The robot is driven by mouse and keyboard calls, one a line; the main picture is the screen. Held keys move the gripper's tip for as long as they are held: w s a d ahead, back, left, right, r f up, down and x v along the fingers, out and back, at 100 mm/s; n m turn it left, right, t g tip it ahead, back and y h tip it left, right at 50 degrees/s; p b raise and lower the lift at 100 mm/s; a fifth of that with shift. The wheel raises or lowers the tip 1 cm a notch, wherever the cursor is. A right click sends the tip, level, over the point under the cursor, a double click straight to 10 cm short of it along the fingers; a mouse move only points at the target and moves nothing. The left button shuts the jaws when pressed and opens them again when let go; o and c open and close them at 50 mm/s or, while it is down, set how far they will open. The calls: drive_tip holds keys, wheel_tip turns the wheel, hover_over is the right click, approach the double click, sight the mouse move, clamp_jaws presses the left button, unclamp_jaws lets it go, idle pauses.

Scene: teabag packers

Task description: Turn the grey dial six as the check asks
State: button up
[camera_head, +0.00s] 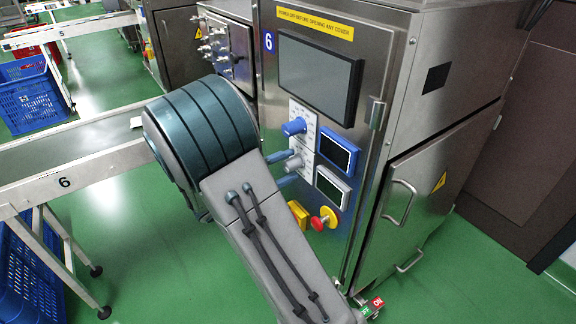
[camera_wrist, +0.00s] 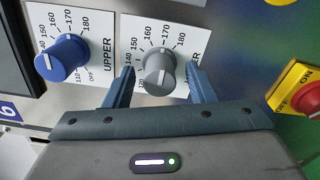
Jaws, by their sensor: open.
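The grey dial (camera_wrist: 160,72) sits on a white scale plate on the machine panel. It shows between my open fingers in the wrist view, with one finger on each side; I cannot tell whether they touch it. A light mark shows on its face, and the number it points to is unclear. In the head view the grey dial (camera_head: 294,163) is partly hidden by my gripper (camera_head: 294,168), which reaches in from the left. My gripper also shows in the wrist view (camera_wrist: 158,80). The machine panel (camera_head: 273,82) bears a blue 6.
A blue dial (camera_head: 293,127) labelled UPPER is just above the grey one. A blue-framed display (camera_head: 338,152) and white-framed display (camera_head: 332,187) are unreadable. A red knob on yellow (camera_head: 322,219) sits lower down. A conveyor (camera_head: 75,160) stands left.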

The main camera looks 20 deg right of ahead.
drive_tip(key=s+a+p, duration=0.2)
drive_tip(key=a+p, duration=0.1)
drive_tip(key=a, duration=0.9)
drive_tip(key=shift+s+a, duration=0.25)
drive_tip(key=shift+a, duration=0.15)
drive_tip(key=s+d+r+m+g+y+p, duration=0.2)
drive_tip(key=s+d+r+g+y+p, duration=0.15)
drive_tip(key=s+r+y+p, duration=0.35)
drive_tip(key=s+d+r+m+g+y+p, duration=0.15)
drive_tip(key=s+d+r+p, duration=0.25)
drive_tip(key=r+p, duration=0.65)
drive_tip(key=s+a+r+t+y+p, duration=0.1)
drive_tip(key=s+r+y+p, duration=0.1)
drive_tip(key=r+p, duration=0.3)
drive_tip(key=s+a+r+m+t+y+p, duration=0.1)
drive_tip(key=r+y+p, duration=0.3)
drive_tip(key=r, duration=0.4)
drive_tip(key=s+a+r+m+t+y+p, duration=0.1)
drive_tip(key=s+a+r+t+y+p, duration=0.1)
drive_tip(key=r+p, duration=0.4)
drive_tip(key=shift+s+r+y, duration=0.4)
drive_tip(key=shift+r+y, duration=0.15)
drive_tip(key=shift+r, duration=0.25)
